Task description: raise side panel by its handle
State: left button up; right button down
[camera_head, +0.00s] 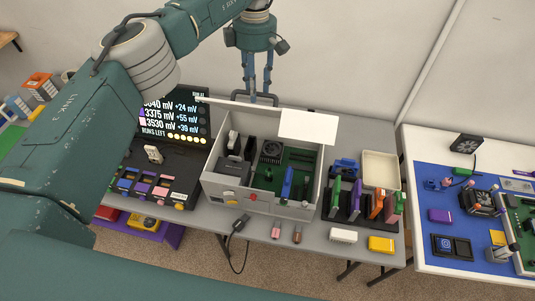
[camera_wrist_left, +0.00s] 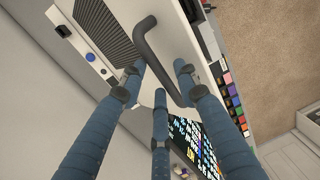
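The white PC case (camera_head: 258,205) stands open-topped on the grey table, with a green board and a fan inside. A thin pale panel edge (camera_head: 225,103) runs along its back. The dark bent handle (camera_head: 263,99) is at that edge; it also shows in the wrist view (camera_wrist_left: 160,62), beside a white surface with a vent grille. My left gripper (camera_head: 258,92) points down at the handle from above. In the wrist view its blue fingers (camera_wrist_left: 160,82) are spread apart around the handle, with no clear grip on it. My right gripper is out of view.
A black display (camera_head: 175,118) stands left of the case. A rack of coloured cards (camera_head: 362,205) and a cream tray (camera_head: 380,168) stand to the right. A second table (camera_head: 420,145) lies further right.

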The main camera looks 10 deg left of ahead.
pick_arm(q)
jog(key=r, duration=0.5)
jog(key=shift+w+a+r+p, duration=0.2)
jog(key=shift+w+r+p, duration=0.05)
jog(key=shift+r+p, duration=0.15)
